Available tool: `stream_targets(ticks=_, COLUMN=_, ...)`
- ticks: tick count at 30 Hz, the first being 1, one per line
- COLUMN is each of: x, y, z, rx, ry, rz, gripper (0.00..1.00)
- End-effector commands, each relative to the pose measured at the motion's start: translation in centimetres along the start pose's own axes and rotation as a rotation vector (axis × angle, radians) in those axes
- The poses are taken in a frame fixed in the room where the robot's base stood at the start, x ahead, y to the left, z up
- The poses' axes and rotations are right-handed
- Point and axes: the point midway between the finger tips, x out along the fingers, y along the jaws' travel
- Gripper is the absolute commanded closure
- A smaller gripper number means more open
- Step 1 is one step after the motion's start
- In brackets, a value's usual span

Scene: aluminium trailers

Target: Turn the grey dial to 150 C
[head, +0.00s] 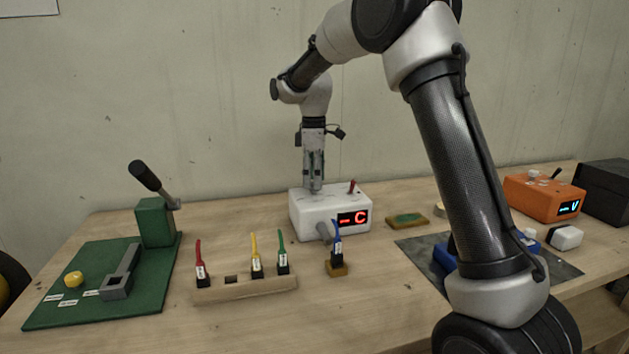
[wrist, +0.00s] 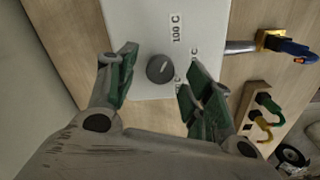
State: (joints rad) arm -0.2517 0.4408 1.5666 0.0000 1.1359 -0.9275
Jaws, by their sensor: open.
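The dial (wrist: 160,69) is a dark grey round knob with a light pointer line, on top of a white box (head: 307,222). In the wrist view a "100 C" label (wrist: 176,27) lies beyond it, and other labels to its right are partly hidden by a finger. The box's front display (head: 353,219) shows a red dash and "C". My gripper (wrist: 152,85) is open, its green-padded fingers on either side of the dial, with a gap visible on both sides. In the head view my gripper (head: 313,188) points down over the box's top and hides the dial.
A red-tipped toggle (head: 351,187) stands on the box. A grey cylinder (head: 324,231) sticks out of its front, near a blue plug (head: 337,243). Left are a wooden plug holder (head: 245,290) and a green lever stand (head: 154,222). An orange device (head: 541,198) stands right.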

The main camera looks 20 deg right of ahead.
Motion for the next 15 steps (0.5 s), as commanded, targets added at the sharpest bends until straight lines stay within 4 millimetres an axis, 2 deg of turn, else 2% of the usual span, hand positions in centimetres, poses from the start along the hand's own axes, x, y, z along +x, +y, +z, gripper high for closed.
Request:
stream_targets(ticks=4, x=1.08, y=0.0, z=0.01, rx=0.001, ry=0.0, rz=0.001, gripper=0.49)
stream_targets(ticks=12, x=1.25, y=0.01, z=0.01, rx=0.001, ry=0.001, rz=0.001, gripper=0.49)
stream_targets(ticks=15, x=1.24, y=0.0, z=0.01, rx=0.001, ry=0.001, rz=0.001, gripper=0.67)
